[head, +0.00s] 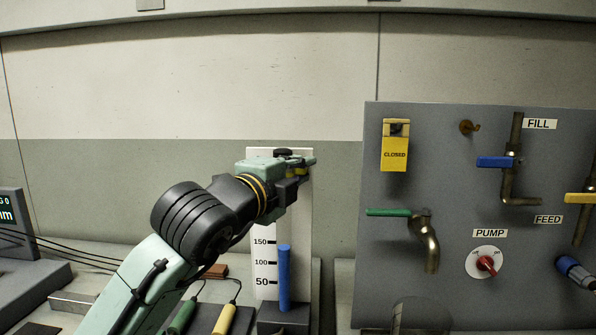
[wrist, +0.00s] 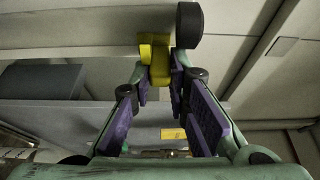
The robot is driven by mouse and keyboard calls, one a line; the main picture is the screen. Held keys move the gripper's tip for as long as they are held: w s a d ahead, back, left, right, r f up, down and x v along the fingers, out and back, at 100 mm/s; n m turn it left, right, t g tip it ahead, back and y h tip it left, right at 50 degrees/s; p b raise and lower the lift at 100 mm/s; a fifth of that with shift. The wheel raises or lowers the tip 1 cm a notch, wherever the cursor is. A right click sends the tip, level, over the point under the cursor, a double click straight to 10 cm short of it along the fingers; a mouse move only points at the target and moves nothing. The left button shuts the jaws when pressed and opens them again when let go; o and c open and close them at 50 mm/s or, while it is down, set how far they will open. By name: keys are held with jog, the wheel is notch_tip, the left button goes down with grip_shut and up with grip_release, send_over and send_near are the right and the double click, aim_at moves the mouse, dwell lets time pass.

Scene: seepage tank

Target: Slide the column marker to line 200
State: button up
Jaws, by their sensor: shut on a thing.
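The white scale board (head: 297,225) stands upright in the head view, with lines marked 50, 100 and 150 showing; higher numbers, including 200, are hidden behind my arm. A blue column (head: 284,275) in front of it reaches just below the 150 line. My gripper (head: 300,168) is near the top of the board, well above the blue column. In the wrist view my gripper (wrist: 164,82) is shut on the yellow column marker (wrist: 155,55), between the purple finger pads. A black knob (wrist: 190,25) sits beside the marker. In the head view the marker is mostly hidden by the gripper.
A grey panel (head: 460,285) stands close on the right, with a green-handled tap (head: 388,212), a yellow CLOSED tag (head: 395,155), a blue valve handle (head: 494,162) and a red pump dial (head: 487,263). Green and yellow corded handles (head: 224,320) lie below left of the scale.

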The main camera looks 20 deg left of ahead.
grip_shut()
jog(key=shift+f, duration=0.1)
